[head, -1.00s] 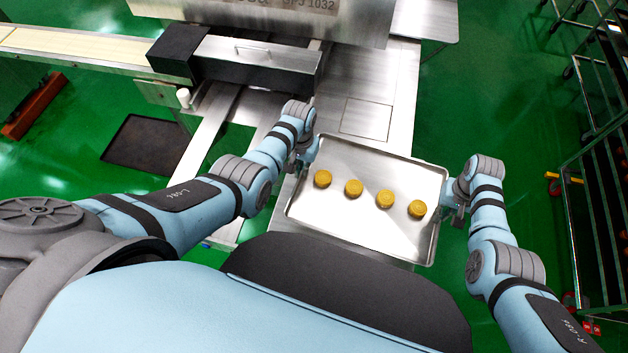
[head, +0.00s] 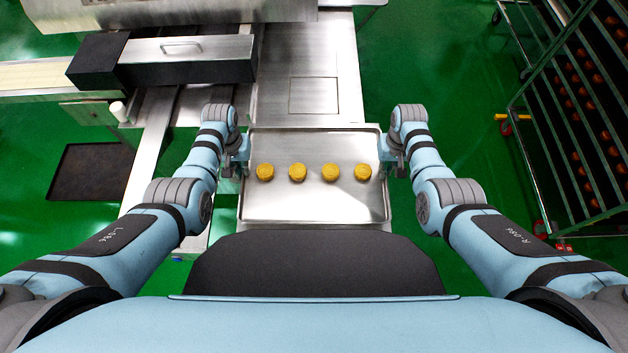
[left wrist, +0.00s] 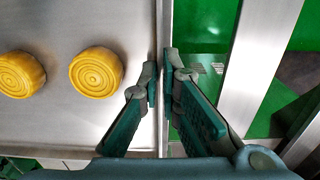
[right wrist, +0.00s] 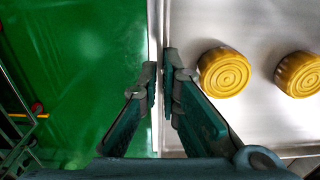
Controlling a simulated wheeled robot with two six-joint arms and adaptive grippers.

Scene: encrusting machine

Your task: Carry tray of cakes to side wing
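The metal tray (head: 312,206) is held level in front of my body, with several round yellow cakes in a row across it, one of them this cake (head: 297,172). My left gripper (head: 240,160) is at the tray's left edge; in the left wrist view its fingers (left wrist: 160,88) are closed on either side of the rim. My right gripper (head: 390,160) is at the right edge; in the right wrist view its fingers (right wrist: 159,85) pinch the other rim. The cakes stay upright and apart.
The steel machine surface (head: 310,60) lies straight ahead beyond the tray, with a flat open area. A black machine housing (head: 160,60) and a belt (head: 30,75) are at left. A green rack cart (head: 575,130) with several trays stands at right. Green floor lies between.

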